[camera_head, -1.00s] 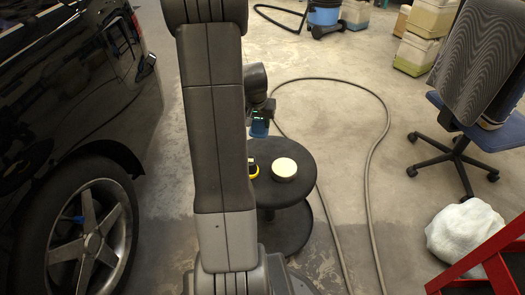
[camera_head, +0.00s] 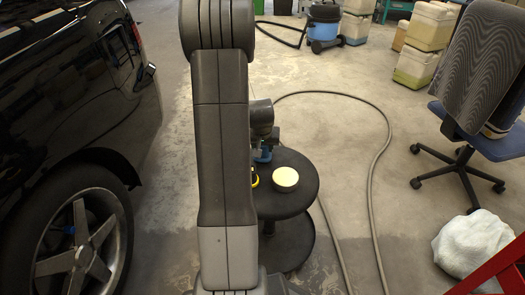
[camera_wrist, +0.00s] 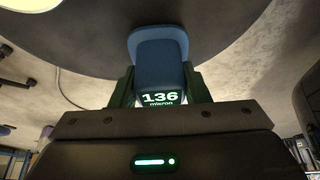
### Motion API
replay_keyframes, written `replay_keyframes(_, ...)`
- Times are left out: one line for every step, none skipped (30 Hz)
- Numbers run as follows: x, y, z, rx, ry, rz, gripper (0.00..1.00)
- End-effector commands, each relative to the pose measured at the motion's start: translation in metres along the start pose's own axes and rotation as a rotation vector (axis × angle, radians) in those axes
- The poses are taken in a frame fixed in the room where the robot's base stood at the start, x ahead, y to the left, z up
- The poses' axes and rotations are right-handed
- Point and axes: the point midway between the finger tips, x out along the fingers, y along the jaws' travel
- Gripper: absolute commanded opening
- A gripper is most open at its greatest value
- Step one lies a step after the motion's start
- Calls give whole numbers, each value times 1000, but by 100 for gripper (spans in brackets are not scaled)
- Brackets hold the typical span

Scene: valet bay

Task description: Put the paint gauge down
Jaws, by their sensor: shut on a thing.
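The paint gauge (camera_wrist: 160,55) is blue with a lit display reading 136 micron in the wrist view. My gripper (camera_wrist: 158,88) is shut on it, one finger on each side. In the head view the gauge (camera_head: 263,156) shows as a small blue shape below my gripper (camera_head: 262,148), at the back edge of the round black stool (camera_head: 300,205). The stool top (camera_wrist: 70,45) also fills the upper wrist view beyond the gauge. I cannot tell whether the gauge touches the stool.
A round tin (camera_head: 285,178) with a pale yellow top stands on the stool. A yellow and black object (camera_head: 254,180) beside it is partly hidden by my arm. A black car (camera_head: 75,120) is left, a hose (camera_head: 372,160) and office chair (camera_head: 480,125) right.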

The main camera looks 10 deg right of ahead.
Motion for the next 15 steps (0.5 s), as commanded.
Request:
replay_keyframes(4,0,1,0,1,0,18)
replay_keyframes(3,0,1,0,2,0,18)
replay_keyframes(3,0,1,0,2,0,18)
replay_keyframes(2,0,0,0,2,0,18)
replay_keyframes(2,0,0,0,2,0,18)
replay_keyframes(2,0,0,0,2,0,18)
replay_keyframes(2,0,0,0,2,0,18)
replay_keyframes(2,0,1,0,2,0,18)
replay_keyframes(4,0,1,0,2,0,18)
replay_keyframes(5,0,2,0,1,0,18)
replay_keyframes(4,0,1,0,1,0,46)
replay_keyframes(4,0,1,0,1,0,54)
replay_keyframes(4,0,1,0,1,0,60)
replay_keyframes(4,0,1,0,1,0,64)
replay_keyframes(4,0,1,0,1,0,64)
